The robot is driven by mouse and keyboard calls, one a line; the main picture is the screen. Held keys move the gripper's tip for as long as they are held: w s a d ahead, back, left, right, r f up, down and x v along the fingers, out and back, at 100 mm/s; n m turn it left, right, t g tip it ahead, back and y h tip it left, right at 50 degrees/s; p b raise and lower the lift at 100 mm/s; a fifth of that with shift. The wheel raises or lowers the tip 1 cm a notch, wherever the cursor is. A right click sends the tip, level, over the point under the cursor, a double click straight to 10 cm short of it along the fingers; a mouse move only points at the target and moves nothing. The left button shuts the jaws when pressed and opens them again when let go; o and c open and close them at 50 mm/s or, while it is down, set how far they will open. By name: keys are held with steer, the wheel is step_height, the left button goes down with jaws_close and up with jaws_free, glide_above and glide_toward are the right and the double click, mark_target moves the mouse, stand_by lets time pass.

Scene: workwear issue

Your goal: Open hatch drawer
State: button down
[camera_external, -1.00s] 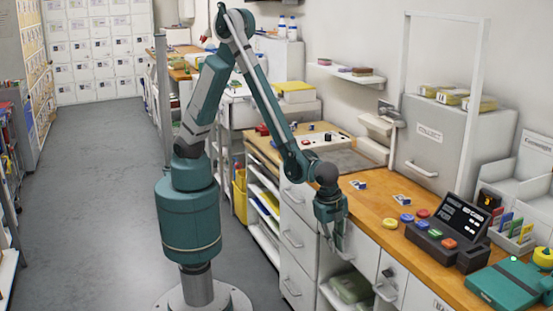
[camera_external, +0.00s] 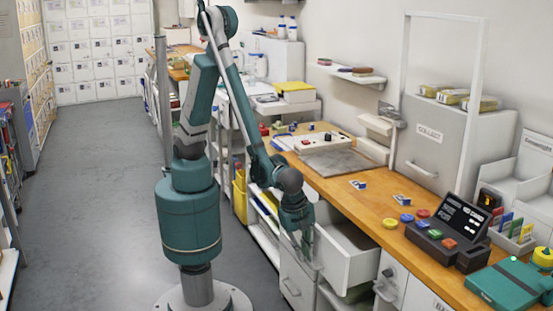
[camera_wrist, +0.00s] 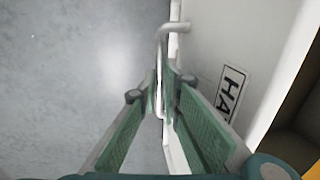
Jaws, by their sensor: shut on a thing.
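The white hatch drawer (camera_external: 350,264) is pulled out from the cabinet under the wooden counter in the external view, and its inside shows from above. In the wrist view its white front (camera_wrist: 222,40) carries a label (camera_wrist: 232,92) of which "HA" is readable. A pale bar handle (camera_wrist: 174,28) runs down that front between the finger pads. My gripper (camera_wrist: 160,88) is shut on the handle, and its green pads stand on both sides of it. In the external view my gripper (camera_external: 310,256) is at the drawer's front, low beside the counter; the handle is hard to make out there.
The wooden counter (camera_external: 372,207) above holds colored buttons, a dark console (camera_external: 462,218) and a teal box (camera_external: 503,284). The grey floor (camera_external: 95,200) in front is clear.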

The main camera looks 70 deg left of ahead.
steer(key=s, duration=1.8)
steer(key=shift+s+b, duration=0.35)
steer(key=shift+s, duration=0.05)
steer(key=c, duration=2.8)
jaws_free()
steer(key=shift+r, duration=0.15)
steer(key=shift+s+r, duration=0.35)
steer(key=shift+r, duration=1.55)
steer(key=shift+s+r, duration=0.4)
steer(key=shift+r, duration=1.55)
steer(key=shift+s+r, duration=0.35)
steer(key=shift+r, duration=1.55)
steer(key=shift+a, duration=0.1)
